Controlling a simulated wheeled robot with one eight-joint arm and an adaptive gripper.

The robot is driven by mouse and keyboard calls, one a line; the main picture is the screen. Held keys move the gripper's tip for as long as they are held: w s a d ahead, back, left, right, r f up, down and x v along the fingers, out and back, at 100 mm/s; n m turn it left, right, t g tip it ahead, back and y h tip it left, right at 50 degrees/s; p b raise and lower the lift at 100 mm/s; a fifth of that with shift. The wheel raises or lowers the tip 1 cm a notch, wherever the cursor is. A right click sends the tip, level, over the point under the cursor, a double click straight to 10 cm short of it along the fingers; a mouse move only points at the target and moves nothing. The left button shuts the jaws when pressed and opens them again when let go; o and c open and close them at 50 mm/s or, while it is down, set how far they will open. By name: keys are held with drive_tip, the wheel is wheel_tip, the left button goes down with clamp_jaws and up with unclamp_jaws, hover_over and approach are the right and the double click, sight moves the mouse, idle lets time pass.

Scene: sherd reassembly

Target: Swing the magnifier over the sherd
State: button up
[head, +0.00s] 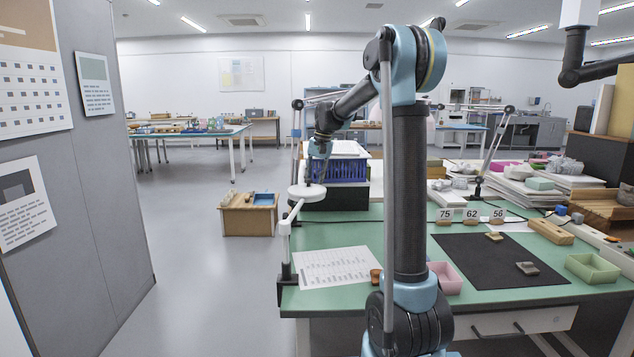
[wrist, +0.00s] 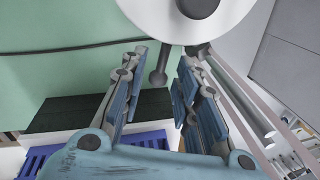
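The magnifier (head: 307,192) is a round white head on a jointed white arm, clamped at the left edge of the green table (head: 350,236). My gripper (head: 316,180) is just above and beside that head. In the wrist view my gripper (wrist: 164,58) is open, and a dark knobbed handle (wrist: 158,70) on the magnifier (wrist: 230,12) shows between its fingers, with gaps on both sides. Two small sherds lie on the black mat (head: 470,262) to the right: a grey-brown one (head: 527,268) and a tan one (head: 494,236). My arm covers part of the table.
A printed sheet (head: 338,267) and a small brown cup (head: 375,276) lie near the magnifier's clamp. A pink tray (head: 446,277) and a green tray (head: 592,268) flank the mat. Number cards (head: 471,215) stand behind it. A blue crate (head: 343,170) is behind my gripper.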

clamp_jaws()
drive_tip(key=s+d+m+t, duration=0.1)
drive_tip(key=s+d+m, duration=0.4)
drive_tip(key=d, duration=0.5)
drive_tip(key=s+d+m, duration=0.2)
drive_tip(key=s+d, duration=0.5)
drive_tip(key=d, duration=0.4)
drive_tip(key=s+d+m+h, duration=0.1)
drive_tip(key=s+d+m, duration=0.3)
drive_tip(key=s, duration=0.8)
drive_tip(key=s+d+m+h, duration=0.1)
drive_tip(key=s+d+m, duration=0.3)
drive_tip(key=s, duration=0.8)
drive_tip(key=shift+s+m+t, duration=0.3)
drive_tip(key=shift+s+t, duration=0.05)
drive_tip(key=shift+t, duration=0.05)
